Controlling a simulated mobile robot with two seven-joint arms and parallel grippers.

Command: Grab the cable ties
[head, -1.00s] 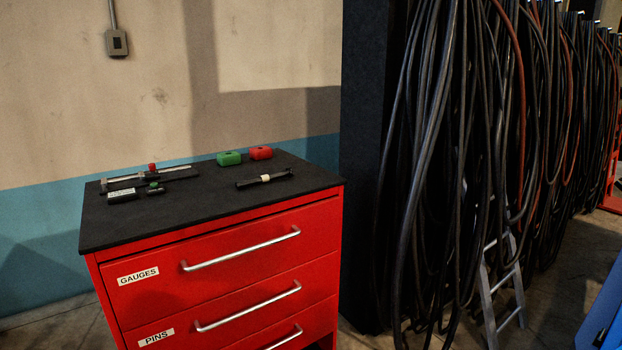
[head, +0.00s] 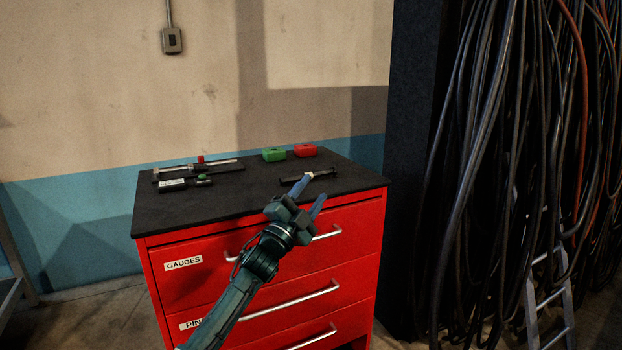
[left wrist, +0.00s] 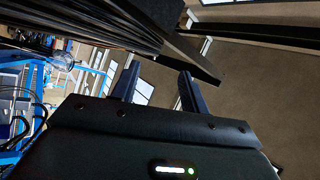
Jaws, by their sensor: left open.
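A dark thin bundle with a pale band, which looks like the cable ties (head: 325,174), lies on the black top of the red drawer cabinet, near its right front part. My left gripper (head: 312,189) is in front of the bundle in the head view, open, its blue fingers apart. One fingertip overlaps the bundle's middle and hides part of it; I cannot tell whether they touch. In the left wrist view the gripper's fingers (left wrist: 158,82) stand apart with nothing between them, and the bundle is not seen there. My right gripper is not in view.
The cabinet top (head: 228,205) also holds a green block (head: 273,154), a red block (head: 305,150) and gauge-like tools (head: 185,182) at the left. Dark cables (head: 500,130) hang at the right, with a ladder (head: 548,300) below them. A wall stands behind.

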